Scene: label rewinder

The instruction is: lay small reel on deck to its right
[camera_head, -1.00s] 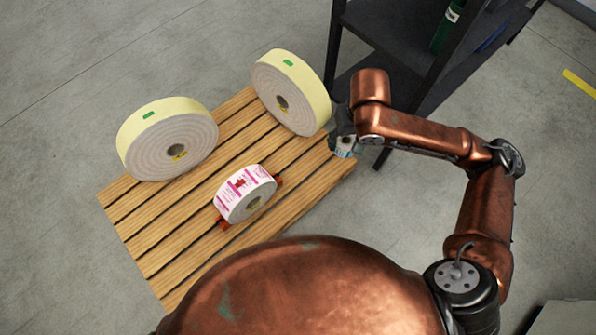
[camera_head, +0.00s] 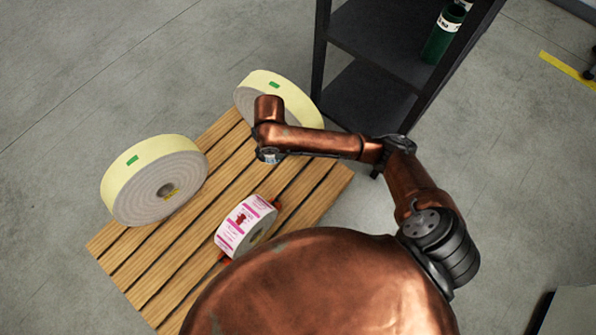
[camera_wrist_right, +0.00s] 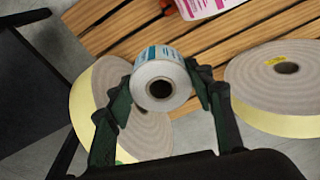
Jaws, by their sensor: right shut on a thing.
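The small reel (camera_wrist_right: 160,75), white with a blue-printed side and a dark core hole, is between the fingers of my right gripper (camera_wrist_right: 163,88) in the right wrist view. The right gripper is shut on it, above the wooden slatted deck (camera_head: 190,245). In the head view only a bit of the small reel (camera_head: 270,157) shows below my wrist, in front of the back large reel (camera_head: 300,103). That large pale-yellow reel is partly hidden by my arm. My left gripper is in neither view.
Another large pale-yellow reel (camera_head: 155,180) stands on the deck's left. A pink-and-white label reel (camera_head: 245,225) with red pieces at its sides is near the front. A dark shelf rack (camera_head: 375,60) holding a green bottle (camera_head: 442,38) stands behind at right.

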